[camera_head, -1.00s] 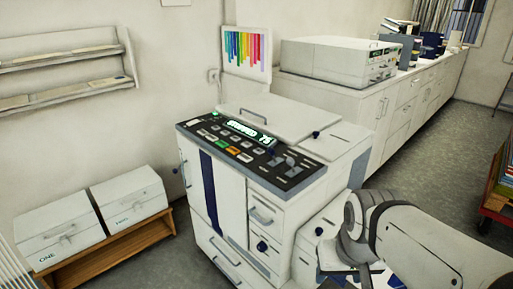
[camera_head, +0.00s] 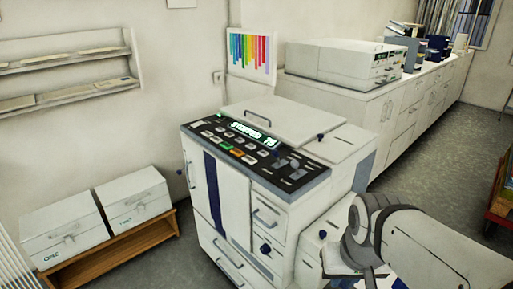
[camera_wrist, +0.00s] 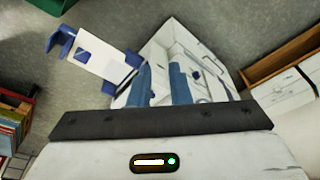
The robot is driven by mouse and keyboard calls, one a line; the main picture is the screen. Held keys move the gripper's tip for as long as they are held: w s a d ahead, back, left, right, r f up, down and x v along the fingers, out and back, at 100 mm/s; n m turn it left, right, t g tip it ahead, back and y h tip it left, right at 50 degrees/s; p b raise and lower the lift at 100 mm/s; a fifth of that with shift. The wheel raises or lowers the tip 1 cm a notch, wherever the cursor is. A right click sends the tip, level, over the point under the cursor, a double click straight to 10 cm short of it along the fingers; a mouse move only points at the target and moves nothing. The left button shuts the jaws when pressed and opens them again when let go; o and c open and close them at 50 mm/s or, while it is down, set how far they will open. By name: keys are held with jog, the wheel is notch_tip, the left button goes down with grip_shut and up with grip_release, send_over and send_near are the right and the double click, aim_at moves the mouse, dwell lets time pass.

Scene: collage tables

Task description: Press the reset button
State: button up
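The white copier-like machine (camera_head: 233,195) stands in the middle of the head view, with a dark control panel (camera_head: 222,144) along its top front edge. The panel has a glowing green display (camera_head: 250,134) and rows of small buttons (camera_head: 232,149), mostly pale, with green, orange and red ones. Their labels are too small to read, so I cannot tell which is reset. My gripper (camera_wrist: 161,66) shows two blue fingers in the wrist view, apart with nothing between them. The machine (camera_wrist: 218,88) shows beyond them. In the head view my arm is low at the right, away from the panel; the fingertips are not clear.
Two white boxes (camera_head: 134,200) sit on a low wooden stand (camera_head: 121,250) to the left. A long white counter (camera_head: 392,120) carries a white device (camera_head: 342,62) behind. A red cart (camera_head: 499,215) is at the right edge. Grey floor lies between the counter and cart.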

grip_shut()
dwell(1.0)
